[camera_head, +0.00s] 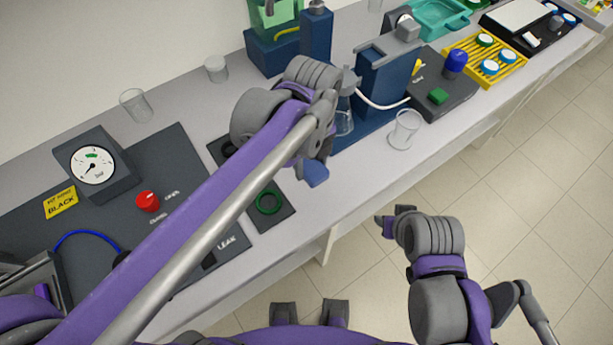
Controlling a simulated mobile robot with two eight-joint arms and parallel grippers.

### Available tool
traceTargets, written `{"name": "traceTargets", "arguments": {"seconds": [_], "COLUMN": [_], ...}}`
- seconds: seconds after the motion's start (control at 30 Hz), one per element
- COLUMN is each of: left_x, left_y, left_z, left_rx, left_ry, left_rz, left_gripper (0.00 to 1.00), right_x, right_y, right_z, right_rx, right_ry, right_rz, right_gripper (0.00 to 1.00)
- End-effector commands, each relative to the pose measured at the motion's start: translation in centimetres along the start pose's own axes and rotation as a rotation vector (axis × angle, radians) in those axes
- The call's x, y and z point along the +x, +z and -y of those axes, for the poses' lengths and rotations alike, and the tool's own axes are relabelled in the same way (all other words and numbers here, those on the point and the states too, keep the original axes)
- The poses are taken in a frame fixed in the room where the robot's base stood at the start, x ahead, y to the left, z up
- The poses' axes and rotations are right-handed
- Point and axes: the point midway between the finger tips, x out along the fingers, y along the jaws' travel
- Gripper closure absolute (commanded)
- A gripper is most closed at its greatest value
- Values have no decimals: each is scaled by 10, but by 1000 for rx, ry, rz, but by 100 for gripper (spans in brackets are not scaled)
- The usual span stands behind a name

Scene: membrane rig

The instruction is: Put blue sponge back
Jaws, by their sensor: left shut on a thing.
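My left gripper (308,167) is shut on a small blue block, the blue sponge (316,174). The sponge sticks out below the fingers, over the bench between the dark mat with the green ring and the flask. The gripper hides part of the sponge. My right gripper (392,221) is out in front of the bench, over the floor. Its fingers are small in the picture, and I cannot tell whether they are apart.
A gauge (92,165) and red knob (147,201) are left. The bench front between mat and beaker is clear.

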Motion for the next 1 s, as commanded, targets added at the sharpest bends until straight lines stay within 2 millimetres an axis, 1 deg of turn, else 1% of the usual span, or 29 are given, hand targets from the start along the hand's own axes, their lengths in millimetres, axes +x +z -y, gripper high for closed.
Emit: {"name": "traceTargets", "arguments": {"seconds": [0.03, 0.1, 0.27, 0.5, 0.6, 0.83, 0.97, 1.0], "left_x": [11, 22, 37, 71, 76, 76, 80, 79], "left_y": [0, 0, 0, 0, 0, 0, 0, 0], "left_z": [0, 0, 0, 0, 0, 0, 0, 0], "left_rx": [0, 0, 0, 0, 0, 0, 0, 0], "left_ry": [0, 0, 0, 0, 0, 0, 0, 0], "left_rz": [0, 0, 0, 0, 0, 0, 0, 0], "left_gripper": [100, 100, 100, 100, 100, 100, 100, 34], "right_x": [1, 2, 3, 5, 5, 5, 8, 7], "right_y": [1, 2, 3, 5, 5, 5, 8, 7], "right_z": [0, 0, 0, 0, 0, 0, 0, 0], "right_rx": [0, 0, 0, 0, 0, 0, 0, 0], "right_ry": [0, 0, 0, 0, 0, 0, 0, 0], "right_rz": [1, 2, 2, 4, 4, 4, 6, 5], "right_gripper": [53, 53, 53, 53, 53, 53, 53, 53]}}
